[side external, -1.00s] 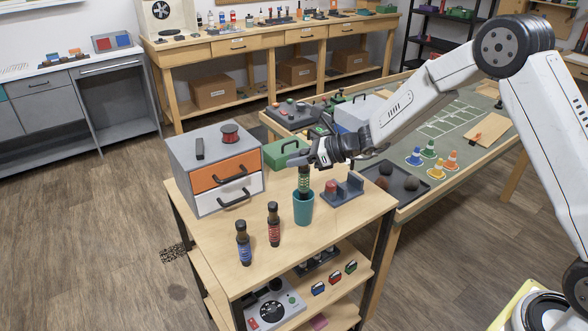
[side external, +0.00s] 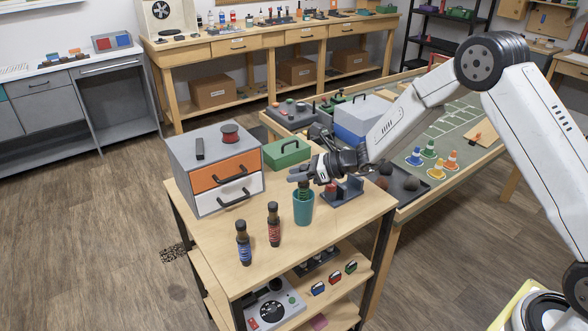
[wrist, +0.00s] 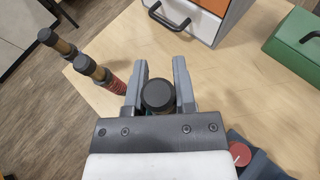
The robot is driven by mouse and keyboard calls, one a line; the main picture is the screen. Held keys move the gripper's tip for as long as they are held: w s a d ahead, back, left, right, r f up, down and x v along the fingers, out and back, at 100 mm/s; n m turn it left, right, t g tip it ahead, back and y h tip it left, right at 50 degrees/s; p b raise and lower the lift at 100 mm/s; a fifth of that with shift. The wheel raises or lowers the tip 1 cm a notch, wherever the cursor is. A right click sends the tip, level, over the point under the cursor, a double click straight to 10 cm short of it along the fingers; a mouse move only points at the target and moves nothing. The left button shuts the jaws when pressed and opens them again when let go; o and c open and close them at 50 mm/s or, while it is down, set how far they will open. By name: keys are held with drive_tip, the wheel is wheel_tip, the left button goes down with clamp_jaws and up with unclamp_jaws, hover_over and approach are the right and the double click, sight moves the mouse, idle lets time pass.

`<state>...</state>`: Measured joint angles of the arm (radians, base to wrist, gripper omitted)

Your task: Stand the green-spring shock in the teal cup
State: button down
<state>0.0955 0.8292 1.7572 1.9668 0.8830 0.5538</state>
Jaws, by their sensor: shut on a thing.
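The green-spring shock (side external: 303,189) is upright, with its lower part inside the teal cup (side external: 303,211) on the cart's wooden top. The cup's wall hides its lower end. My gripper (side external: 300,177) is shut on the shock near its top, just above the cup rim. In the wrist view the shock's round dark cap (wrist: 158,95) shows between the two fingers of my gripper (wrist: 158,85). I cannot tell whether the shock touches the cup's bottom.
A blue-spring shock (side external: 243,243) and a red-spring shock (side external: 273,224) stand left of the cup. A drawer box (side external: 215,168) and a green toolbox (side external: 287,152) stand behind. A dark grey holder (side external: 345,190) is close on the right. The cart's front top is clear.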

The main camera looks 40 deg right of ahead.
drive_tip(key=shift+c, duration=1.8)
unclamp_jaws()
drive_tip(key=shift+s+d, duration=0.1)
drive_tip(key=v, duration=0.7)
drive_tip(key=shift+s+d, duration=0.15)
drive_tip(key=shift+s+r, duration=0.1)
drive_tip(key=shift+r, duration=0.05)
